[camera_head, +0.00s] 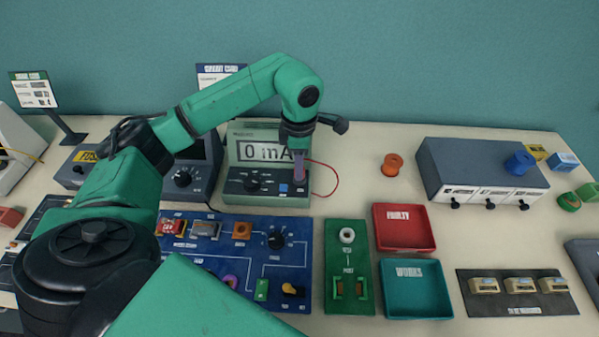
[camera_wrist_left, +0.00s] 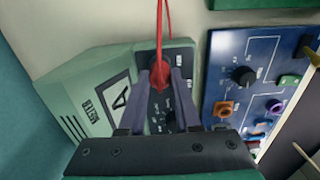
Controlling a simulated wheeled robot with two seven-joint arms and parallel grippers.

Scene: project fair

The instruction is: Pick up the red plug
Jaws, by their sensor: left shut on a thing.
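The red plug (camera_wrist_left: 159,76) shows in the left wrist view between the two fingers of my left gripper (camera_wrist_left: 160,82), with a red lead running up from it. My left gripper (camera_head: 299,172) is shut on the plug, at the right front of the green meter (camera_head: 238,150) that reads 0 mA. In the head view the fingers hide the plug, and only the red lead (camera_head: 337,178) shows, looping to the right. I cannot tell whether the plug is still in a socket. My right gripper is not in view.
The blue circuit board (camera_head: 315,247) lies in front of the meter. A red tray (camera_head: 436,244) and a teal tray (camera_head: 451,312) stand to the right. An orange spool (camera_head: 391,165) stands behind them. A grey box (camera_head: 480,160) is at the back right.

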